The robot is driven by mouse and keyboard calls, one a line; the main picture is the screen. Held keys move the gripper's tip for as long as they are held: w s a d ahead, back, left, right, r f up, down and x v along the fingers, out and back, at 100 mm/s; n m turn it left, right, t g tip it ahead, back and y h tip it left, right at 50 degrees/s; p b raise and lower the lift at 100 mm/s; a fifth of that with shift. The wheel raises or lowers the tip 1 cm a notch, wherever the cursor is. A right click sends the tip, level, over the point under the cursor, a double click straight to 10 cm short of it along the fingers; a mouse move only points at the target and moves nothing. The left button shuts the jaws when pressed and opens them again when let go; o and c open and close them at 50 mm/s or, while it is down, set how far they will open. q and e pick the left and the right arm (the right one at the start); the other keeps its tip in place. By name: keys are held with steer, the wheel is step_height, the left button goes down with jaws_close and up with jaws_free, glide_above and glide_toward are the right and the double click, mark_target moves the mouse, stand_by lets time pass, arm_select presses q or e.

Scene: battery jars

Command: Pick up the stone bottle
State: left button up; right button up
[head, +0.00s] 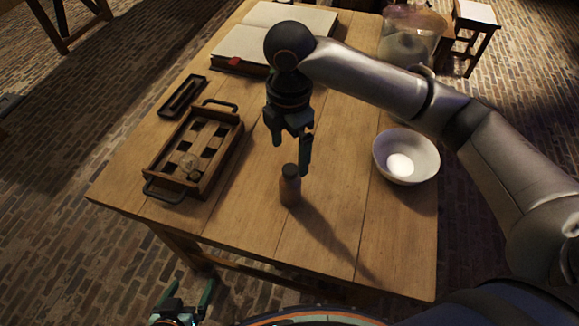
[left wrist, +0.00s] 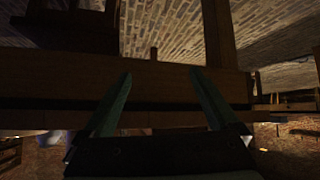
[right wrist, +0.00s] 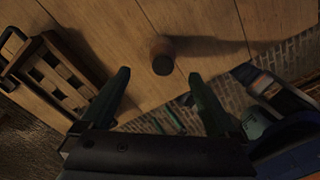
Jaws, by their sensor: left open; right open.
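The stone bottle (head: 289,188) is a small brown bottle with a dark cap, standing upright on the wooden table (head: 340,220) near its front edge. My right gripper (head: 291,158) is open and empty above and just behind the bottle, pointing down. In the right wrist view the bottle (right wrist: 162,57) shows ahead of and between the two open fingers (right wrist: 160,95), apart from both. My left gripper (head: 186,298) is open and empty, low in front of the table; its fingers also show in the left wrist view (left wrist: 160,90), facing the table's underside.
A wooden tray with compartments and handles (head: 167,184) stands left of the bottle, a small dark tray (head: 183,96) behind it. A white bowl (head: 426,165) is at right. An open book (head: 262,48) and a glass jar (head: 408,45) are at the back. The table around the bottle is clear.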

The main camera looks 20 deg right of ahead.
mark_target(290, 166)
steer(key=shift+w+d+f, duration=0.1)
steer(key=shift+w+f, duration=0.1)
steer(key=shift+f, duration=0.05)
steer(key=f+b, duration=0.1)
steer(key=f, duration=0.5)
steer(key=shift+s+f, duration=0.15)
steer(key=shift+s, duration=0.05)
steer(key=f, duration=0.1)
steer(key=f+b, duration=0.1)
steer(key=f, duration=0.3)
steer(key=shift+s+f, duration=0.15)
steer(key=shift+s, duration=0.2)
arm_select(q)
steer(key=shift+w+d+f, duration=0.3)
steer(key=shift+d+f, duration=0.2)
steer(key=shift+d, duration=0.25)
arm_select(e)
steer(key=shift+f, duration=0.15)
steer(key=c, duration=0.9)
arm_select(q)
steer(key=shift+s+f, duration=0.3)
steer(key=shift+s, duration=0.05)
arm_select(e)
jaws_close()
